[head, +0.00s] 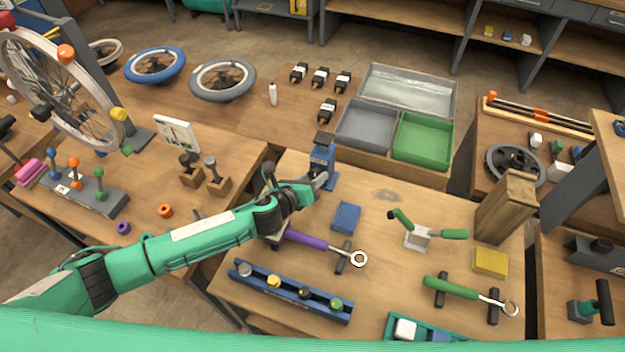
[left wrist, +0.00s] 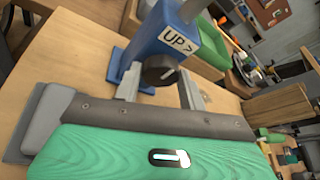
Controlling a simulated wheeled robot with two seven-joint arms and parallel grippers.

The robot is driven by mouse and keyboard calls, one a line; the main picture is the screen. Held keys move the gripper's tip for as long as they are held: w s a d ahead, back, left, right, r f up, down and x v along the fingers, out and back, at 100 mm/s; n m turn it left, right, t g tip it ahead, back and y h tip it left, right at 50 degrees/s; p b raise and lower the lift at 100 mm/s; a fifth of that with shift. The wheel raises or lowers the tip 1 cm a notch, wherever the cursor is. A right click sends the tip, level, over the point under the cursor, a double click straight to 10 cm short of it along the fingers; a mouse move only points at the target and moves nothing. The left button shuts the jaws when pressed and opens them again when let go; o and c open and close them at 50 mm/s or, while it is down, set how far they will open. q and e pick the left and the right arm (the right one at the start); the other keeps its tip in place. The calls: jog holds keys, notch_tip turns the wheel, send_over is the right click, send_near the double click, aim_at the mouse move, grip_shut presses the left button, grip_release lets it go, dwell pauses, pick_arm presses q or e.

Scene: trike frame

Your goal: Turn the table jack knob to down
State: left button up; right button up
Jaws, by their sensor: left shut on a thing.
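The table jack (head: 322,163) is a blue upright body on the wooden table, near the back of the middle table. In the left wrist view the jack (left wrist: 172,42) shows a label reading "UP >" and a dark round knob (left wrist: 160,71) below it. My left gripper (head: 318,183) reaches it from the front left. In the left wrist view its two grey fingers stand on either side of the knob, and it is shut on the knob. The fingers partly hide the knob's sides. My right gripper is not in view.
A blue block (head: 346,217) lies just right of my left arm. A purple-handled wrench (head: 306,240) lies close beside the arm. A green and grey tray set (head: 422,140) stands behind the jack. A wooden block (head: 506,207) stands at the right.

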pick_arm(q)
jog(key=shift+n+h+b, duration=0.3)
jog(key=shift+n, duration=0.1)
dwell(0.3)
jog(key=o, duration=1)
jog(key=shift+a, duration=0.1)
jog(key=b+v, duration=0.2)
jog(key=v, duration=1)
jog(key=shift+s+a+f, duration=0.1)
jog(key=shift+s+a, duration=0.05)
jog(key=shift+v, duration=0.75)
jog(key=shift+c, duration=0.2)
